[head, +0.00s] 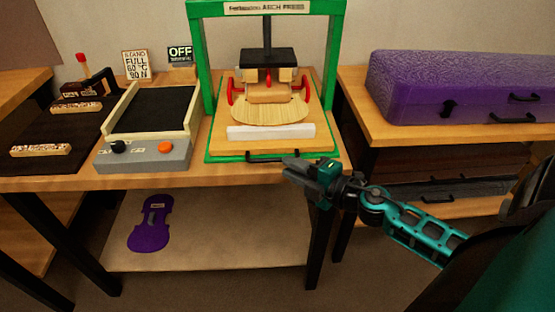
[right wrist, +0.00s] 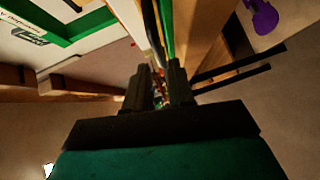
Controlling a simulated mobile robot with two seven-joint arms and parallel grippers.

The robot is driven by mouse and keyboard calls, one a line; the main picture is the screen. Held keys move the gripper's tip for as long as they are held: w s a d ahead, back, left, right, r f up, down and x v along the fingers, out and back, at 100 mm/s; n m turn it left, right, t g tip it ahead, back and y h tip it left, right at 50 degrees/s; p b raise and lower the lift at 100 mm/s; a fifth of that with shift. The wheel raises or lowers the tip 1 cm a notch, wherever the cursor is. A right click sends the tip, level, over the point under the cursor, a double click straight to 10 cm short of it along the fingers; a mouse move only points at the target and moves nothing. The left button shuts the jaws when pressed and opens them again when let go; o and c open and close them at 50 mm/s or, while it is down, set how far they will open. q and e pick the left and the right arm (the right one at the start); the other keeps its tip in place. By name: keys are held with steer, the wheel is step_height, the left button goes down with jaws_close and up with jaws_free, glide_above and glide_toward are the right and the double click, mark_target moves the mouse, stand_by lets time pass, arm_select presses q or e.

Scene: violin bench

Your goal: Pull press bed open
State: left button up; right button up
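The arch press (head: 265,60) has a green frame and stands on the wooden bench. Its bed (head: 220,143) is a wooden board on a green base, with a white block, a wooden plate and red clamps on it. A black bar handle (head: 272,156) runs along the bed's front edge. My right gripper (head: 292,168) is just in front of the handle's right end; I cannot tell whether it touches. In the right wrist view its two dark fingers (right wrist: 160,85) stand apart, with a gap between them. My left gripper is not in view.
A grey hotplate unit (head: 145,152) with a black top stands left of the press. A purple case (head: 450,85) lies on the right bench. A purple violin-shaped piece (head: 150,222) lies on the lower shelf (head: 220,235). Floor space in front of the bench is clear.

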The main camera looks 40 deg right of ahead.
mark_target(276, 161)
steer(key=shift+x, duration=2.4)
jaws_close()
